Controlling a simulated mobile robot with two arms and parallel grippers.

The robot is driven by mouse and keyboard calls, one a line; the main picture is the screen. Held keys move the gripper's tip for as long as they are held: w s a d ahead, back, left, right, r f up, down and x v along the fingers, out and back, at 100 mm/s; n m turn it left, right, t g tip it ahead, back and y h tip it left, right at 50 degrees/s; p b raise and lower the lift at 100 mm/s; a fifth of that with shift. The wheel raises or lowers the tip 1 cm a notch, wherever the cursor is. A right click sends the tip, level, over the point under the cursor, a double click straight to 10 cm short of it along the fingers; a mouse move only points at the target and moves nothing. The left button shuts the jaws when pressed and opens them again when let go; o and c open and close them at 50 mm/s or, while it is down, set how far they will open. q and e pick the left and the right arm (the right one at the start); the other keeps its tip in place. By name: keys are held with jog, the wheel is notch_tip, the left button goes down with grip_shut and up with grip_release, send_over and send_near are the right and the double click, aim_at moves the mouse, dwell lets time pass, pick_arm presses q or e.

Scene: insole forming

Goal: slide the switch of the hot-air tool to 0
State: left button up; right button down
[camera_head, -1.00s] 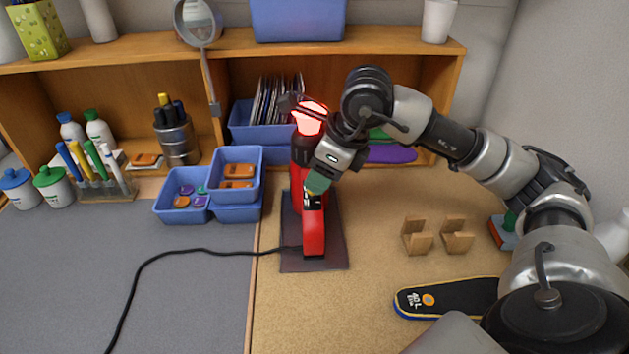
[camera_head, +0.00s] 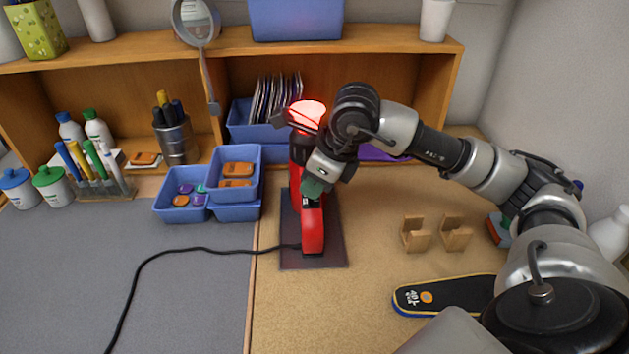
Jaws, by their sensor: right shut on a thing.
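The hot-air tool (camera_head: 313,232) is red and black and stands upright on a dark mat (camera_head: 333,257). Its top end glows bright red. My right gripper (camera_head: 312,190) comes in from the upper right and has its greenish fingertips against the front of the tool's handle. The fingers are shut at the place where a small dark and light patch shows on the handle. The fingertips cover part of this patch, so the switch and its position cannot be made out. My left gripper is not in view.
A black cable (camera_head: 190,250) runs left from the tool. Blue bins (camera_head: 180,212) stand left of it. Two wooden holders (camera_head: 415,235) and a dark insole (camera_head: 445,296) lie to the right.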

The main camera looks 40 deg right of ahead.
jog(key=shift+w+d+r, duration=0.4)
jog(key=shift+w+d, duration=0.05)
jog(key=shift+w, duration=0.3)
jog(key=c, duration=1.1)
grip_release()
jog(key=shift+o, duration=0.2)
jog(key=v, duration=1.1)
jog(key=shift+b, duration=0.45)
